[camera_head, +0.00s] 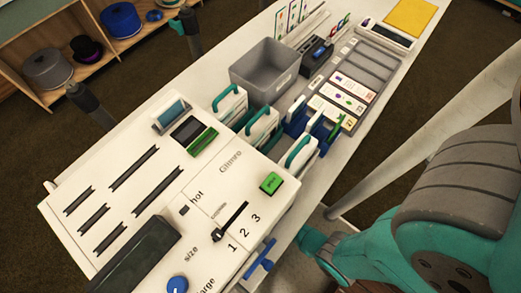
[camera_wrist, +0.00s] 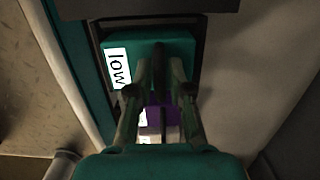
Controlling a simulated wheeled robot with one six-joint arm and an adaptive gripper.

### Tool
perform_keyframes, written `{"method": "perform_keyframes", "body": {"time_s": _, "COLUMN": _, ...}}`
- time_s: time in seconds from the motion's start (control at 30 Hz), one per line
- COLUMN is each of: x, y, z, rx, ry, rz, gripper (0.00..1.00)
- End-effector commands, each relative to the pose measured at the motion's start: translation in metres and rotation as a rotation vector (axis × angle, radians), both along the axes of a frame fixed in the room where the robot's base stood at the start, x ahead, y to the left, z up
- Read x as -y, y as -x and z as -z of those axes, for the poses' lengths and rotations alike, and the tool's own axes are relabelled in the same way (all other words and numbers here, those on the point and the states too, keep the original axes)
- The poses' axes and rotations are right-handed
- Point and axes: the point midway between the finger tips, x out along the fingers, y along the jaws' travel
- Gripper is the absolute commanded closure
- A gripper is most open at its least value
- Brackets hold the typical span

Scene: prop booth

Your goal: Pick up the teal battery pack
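In the wrist view, a teal block (camera_wrist: 183,42), which looks like the teal battery pack, sits within a dark-edged recess. A white label reading "low" (camera_wrist: 117,68) is on its left side. My gripper (camera_wrist: 165,62) reaches over the block, its dark fingers close together in front of it. The fingers cover the block's middle, and I cannot tell whether they touch or hold it. A purple thing (camera_wrist: 160,118) and white label-like patches show between the fingers. In the head view, my arm fills the lower right, and my gripper and the teal block cannot be made out.
In the head view, a long white counter carries a control panel (camera_head: 110,190), white cases with teal handles (camera_head: 262,127), a grey bin (camera_head: 265,72) and a yellow sheet (camera_head: 409,17). A wooden shelf (camera_head: 45,98) stands at upper left. In the wrist view, a pale surface (camera_wrist: 255,85) lies right of the recess.

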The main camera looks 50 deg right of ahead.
Motion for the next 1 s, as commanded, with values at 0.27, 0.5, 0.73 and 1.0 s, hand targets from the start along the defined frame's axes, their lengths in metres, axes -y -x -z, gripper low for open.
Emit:
{"method": "perform_keyframes", "body": {"time_s": 0.27, "x": 0.0, "y": 0.0, "z": 0.0, "rx": 0.0, "ry": 0.0, "rz": 0.0, "gripper": 1.0}}
{"method": "perform_keyframes", "body": {"time_s": 0.5, "x": 0.0, "y": -0.001, "z": -0.001, "rx": 0.001, "ry": 0.0, "rz": 0.0, "gripper": 1.0}}
{"method": "perform_keyframes", "body": {"time_s": 0.73, "x": 0.0, "y": -0.001, "z": -0.012, "rx": 0.002, "ry": 0.0, "rz": -0.001, "gripper": 1.0}}
{"method": "perform_keyframes", "body": {"time_s": 1.0, "x": 0.0, "y": -0.001, "z": -0.048, "rx": 0.003, "ry": 0.0, "rz": 0.0, "gripper": 1.0}}
